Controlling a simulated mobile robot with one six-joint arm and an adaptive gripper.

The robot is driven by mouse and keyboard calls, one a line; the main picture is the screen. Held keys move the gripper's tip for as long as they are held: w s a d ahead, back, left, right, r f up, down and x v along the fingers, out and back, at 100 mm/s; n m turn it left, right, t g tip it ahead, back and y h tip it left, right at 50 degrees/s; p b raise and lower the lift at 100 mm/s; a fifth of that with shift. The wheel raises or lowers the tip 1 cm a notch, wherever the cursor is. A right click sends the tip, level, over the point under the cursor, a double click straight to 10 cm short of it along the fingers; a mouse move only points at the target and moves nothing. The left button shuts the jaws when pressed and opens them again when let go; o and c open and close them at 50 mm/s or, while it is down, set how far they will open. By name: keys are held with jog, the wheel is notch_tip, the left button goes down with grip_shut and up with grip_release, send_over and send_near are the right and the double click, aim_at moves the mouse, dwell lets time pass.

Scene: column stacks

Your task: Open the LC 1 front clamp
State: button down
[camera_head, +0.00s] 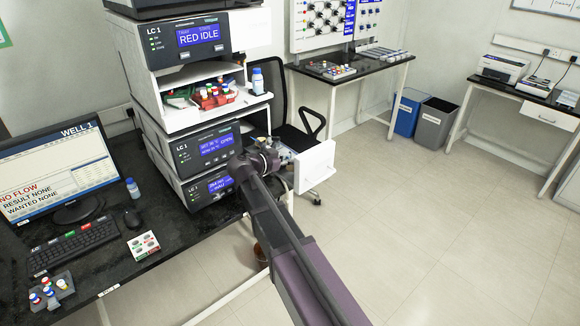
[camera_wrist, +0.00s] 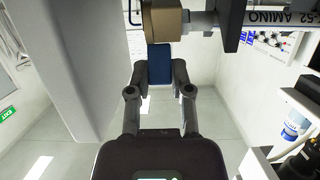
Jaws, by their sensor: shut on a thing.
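The LC 1 stack (camera_head: 200,152) stands on the black bench, with a display reading OPEN on its middle unit. My gripper (camera_head: 270,160) is beside that unit's right side, by a swung-out white panel (camera_head: 316,168); my arm hides part of this spot. In the wrist view my gripper (camera_wrist: 159,72) is shut on a blue tab (camera_wrist: 159,58), which I take for the front clamp's lever. The tab lies just below a tan end block (camera_wrist: 162,20). A pale column (camera_wrist: 285,19) with a label reading AMINO is at the upper right. The finger contact is small and partly unclear.
A large white panel (camera_wrist: 70,65) stands close on the left in the wrist view. A blue-capped bottle (camera_head: 258,80) stands on the stack's shelf. A black chair (camera_head: 300,125) is behind my gripper. The floor at the right is clear.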

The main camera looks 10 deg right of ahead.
jog(key=shift+s+a+f+t+h+b, duration=0.15)
jog(key=shift+f+t+h+b, duration=0.25)
jog(key=shift+b, duration=0.55)
jog(key=shift+s+a+f+t+h+b, duration=0.1)
jog(key=shift+a+f+t+h+b, duration=0.1)
jog(key=shift+h+b, duration=0.55)
jog(key=shift+b, duration=0.85)
jog(key=shift+a+r+t+h, duration=0.1)
jog(key=shift+r+t+h, duration=0.05)
jog(key=shift+t+h, duration=0.2)
jog(key=c, duration=0.5)
grip_release()
jog(key=shift+s+a, duration=0.1)
jog(key=shift+v, duration=5.85)
jog(key=shift+r, duration=0.1)
